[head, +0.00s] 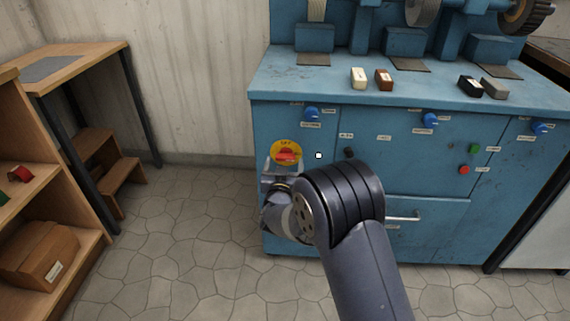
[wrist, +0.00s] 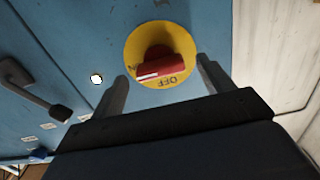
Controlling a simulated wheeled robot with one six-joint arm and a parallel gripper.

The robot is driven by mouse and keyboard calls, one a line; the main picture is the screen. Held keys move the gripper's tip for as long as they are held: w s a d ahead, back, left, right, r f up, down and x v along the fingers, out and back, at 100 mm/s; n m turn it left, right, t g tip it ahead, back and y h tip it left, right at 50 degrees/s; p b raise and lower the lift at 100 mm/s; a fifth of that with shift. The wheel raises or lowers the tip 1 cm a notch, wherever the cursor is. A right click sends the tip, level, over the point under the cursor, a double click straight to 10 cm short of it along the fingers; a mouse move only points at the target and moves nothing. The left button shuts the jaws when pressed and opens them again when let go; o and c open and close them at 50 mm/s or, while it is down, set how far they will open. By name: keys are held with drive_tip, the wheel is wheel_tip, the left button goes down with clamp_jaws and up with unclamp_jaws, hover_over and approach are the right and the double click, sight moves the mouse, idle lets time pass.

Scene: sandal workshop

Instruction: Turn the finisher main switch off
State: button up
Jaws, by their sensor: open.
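The finisher main switch is a red rotary knob (wrist: 168,68) on a round yellow plate (wrist: 140,44), on the blue cabinet front. In the wrist view the knob's white mark points left, to a partly hidden label ending in N; OFF is printed below the knob. The knob (head: 287,156) also shows in the head view, lying about level, with the label at the plate's top. My gripper (wrist: 162,68) is open, its fingers to either side of the knob. I cannot tell whether they touch it. In the head view my wrist hides the area below the plate.
The blue cabinet (head: 400,180) carries blue knobs (head: 312,114), a green button (head: 474,149), a red button (head: 464,170) and a drawer handle (head: 405,217). A black lever (wrist: 35,90) is left in the wrist view. Wooden shelving (head: 60,205) stands left; open floor (head: 190,230) lies between.

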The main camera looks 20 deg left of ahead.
drive_tip(key=shift+x, duration=0.8)
drive_tip(key=shift+c, duration=0.6)
drive_tip(key=c, duration=0.9)
